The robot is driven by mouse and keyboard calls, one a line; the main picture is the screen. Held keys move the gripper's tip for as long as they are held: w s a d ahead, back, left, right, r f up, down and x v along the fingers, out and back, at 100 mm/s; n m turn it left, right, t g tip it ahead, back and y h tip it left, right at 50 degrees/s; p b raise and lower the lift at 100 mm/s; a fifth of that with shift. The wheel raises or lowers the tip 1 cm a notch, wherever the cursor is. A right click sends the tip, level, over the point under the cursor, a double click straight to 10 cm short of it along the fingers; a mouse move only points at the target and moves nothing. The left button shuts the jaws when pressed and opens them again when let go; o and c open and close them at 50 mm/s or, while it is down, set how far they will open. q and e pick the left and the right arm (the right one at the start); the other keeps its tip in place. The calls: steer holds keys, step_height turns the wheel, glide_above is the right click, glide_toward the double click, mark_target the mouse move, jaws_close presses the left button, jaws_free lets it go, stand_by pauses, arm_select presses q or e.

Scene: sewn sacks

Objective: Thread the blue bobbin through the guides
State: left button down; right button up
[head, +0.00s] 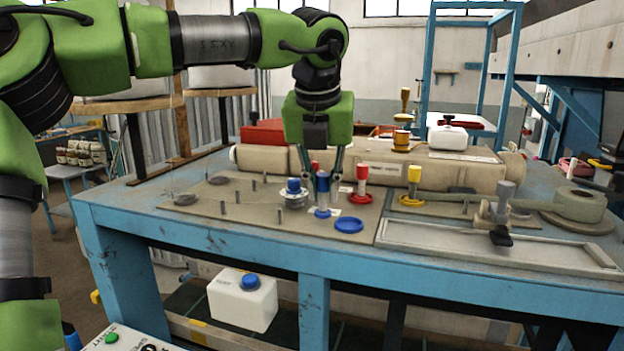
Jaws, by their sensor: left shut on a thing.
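My left gripper (321,172) points down over the board (200,215) on the blue table. It is shut on the blue bobbin (322,181), which is upright, just above or on a small blue base (322,213); I cannot tell whether they touch. A blue-topped spindle with a clear disc (293,192) stands just left of the bobbin. My right gripper is not in view.
A red bobbin (362,180) stands close right of the gripper, and a yellow one (413,178) farther right. A long beige roll (375,172) lies behind the board. A grey tray (480,247) and a tape roll (580,204) are at right.

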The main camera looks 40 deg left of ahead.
arm_select(q)
steer(key=shift+w+d+r+p, duration=0.1)
steer(key=shift+w+d+p, duration=0.1)
steer(key=shift+d+p, duration=0.3)
steer(key=shift+w+d+p, duration=0.15)
steer(key=shift+d+p, duration=0.05)
steer(key=shift+d, duration=0.5)
steer(key=shift+w+d+p, duration=0.2)
steer(key=shift+d, duration=0.35)
steer(key=shift+w+d+p, duration=0.15)
steer(key=shift+d, duration=0.4)
steer(key=shift+f+b, duration=0.5)
steer(key=shift+f, duration=0.15)
steer(key=c, duration=1.8)
jaws_free()
steer(key=shift+c, duration=0.2)
